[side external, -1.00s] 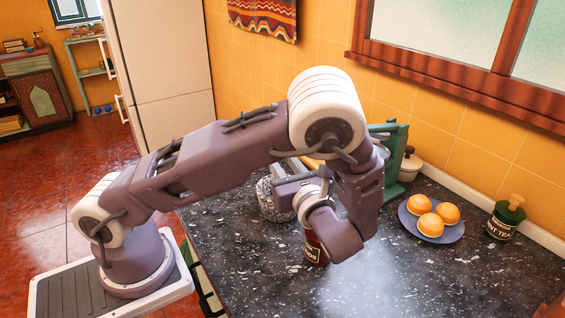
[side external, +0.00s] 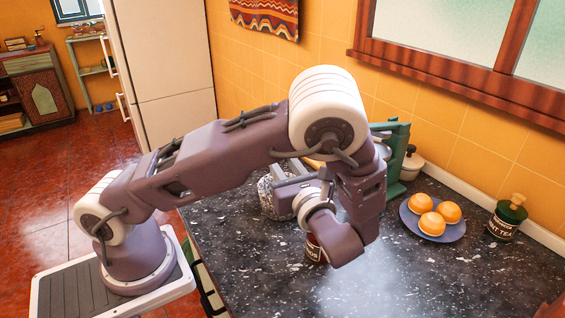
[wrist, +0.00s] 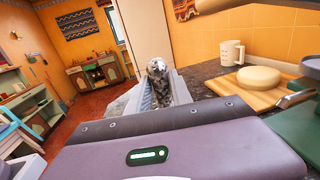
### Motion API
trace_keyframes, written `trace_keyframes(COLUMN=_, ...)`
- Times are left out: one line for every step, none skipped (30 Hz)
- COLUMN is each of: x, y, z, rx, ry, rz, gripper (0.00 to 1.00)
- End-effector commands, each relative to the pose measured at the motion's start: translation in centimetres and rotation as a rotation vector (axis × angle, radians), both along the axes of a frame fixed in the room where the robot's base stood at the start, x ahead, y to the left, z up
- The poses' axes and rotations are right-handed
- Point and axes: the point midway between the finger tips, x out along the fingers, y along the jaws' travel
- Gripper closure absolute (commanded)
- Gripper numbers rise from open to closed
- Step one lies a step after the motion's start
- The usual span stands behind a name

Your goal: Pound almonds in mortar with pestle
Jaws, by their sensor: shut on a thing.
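My gripper (wrist: 161,92) is shut on the speckled grey pestle (wrist: 157,75), whose knobbed end stands up between the fingers in the wrist view. The mortar (side external: 268,203), a speckled grey stone bowl, stands on the dark counter in the side view, just below and beside my gripper (side external: 286,180). My fingers and wrist hide part of it. I cannot see its inside or any almonds in it. A dark red jar (side external: 315,252), with a label ending in "NDS", stands on the counter, partly hidden behind my wrist.
A blue plate (side external: 407,219) with pastries and a green tea bottle (side external: 506,220) stand at the right. A green appliance (side external: 396,160) and a pale lidded pot (side external: 411,166) are near the wall. A wooden board (wrist: 232,90) and a white cup (wrist: 232,52) are beside my gripper. The front counter is clear.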

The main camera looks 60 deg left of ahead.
Motion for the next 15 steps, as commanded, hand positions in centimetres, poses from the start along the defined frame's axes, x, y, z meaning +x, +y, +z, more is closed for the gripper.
trace_keyframes(x=0.0, y=0.0, z=0.0, rx=0.001, ry=-0.001, rz=0.000, gripper=1.00)
trace_keyframes(x=0.0, y=0.0, z=0.0, rx=0.001, ry=-0.001, rz=0.000, gripper=1.00)
trace_keyframes(x=0.0, y=0.0, z=0.1, rx=0.001, ry=-0.001, rz=0.000, gripper=1.00)
trace_keyframes(x=0.0, y=0.0, z=0.0, rx=0.001, ry=-0.001, rz=0.000, gripper=1.00)
trace_keyframes(x=0.0, y=0.0, z=0.0, rx=0.001, ry=-0.001, rz=0.000, gripper=1.00)
trace_keyframes(x=0.0, y=0.0, z=-0.1, rx=0.001, ry=-0.001, rz=0.000, gripper=1.00)
trace_keyframes(x=0.0, y=0.0, z=-0.3, rx=0.002, ry=-0.001, rz=0.000, gripper=1.00)
trace_keyframes(x=0.0, y=0.0, z=-0.5, rx=0.001, ry=-0.001, rz=0.000, gripper=1.00)
trace_keyframes(x=0.0, y=0.0, z=-0.8, rx=0.002, ry=-0.001, rz=0.000, gripper=1.00)
trace_keyframes(x=0.0, y=0.0, z=-1.0, rx=0.002, ry=0.000, rz=0.000, gripper=1.00)
trace_keyframes(x=0.0, y=0.0, z=-1.2, rx=0.001, ry=0.000, rz=0.000, gripper=1.00)
trace_keyframes(x=0.0, y=0.0, z=-1.4, rx=0.001, ry=-0.001, rz=0.000, gripper=1.00)
trace_keyframes(x=0.0, y=0.0, z=-1.4, rx=0.000, ry=-0.001, rz=0.000, gripper=1.00)
trace_keyframes(x=0.0, y=0.0, z=-1.4, rx=0.000, ry=-0.001, rz=0.000, gripper=1.00)
trace_keyframes(x=0.0, y=0.0, z=-1.4, rx=-0.001, ry=0.000, rz=0.000, gripper=1.00)
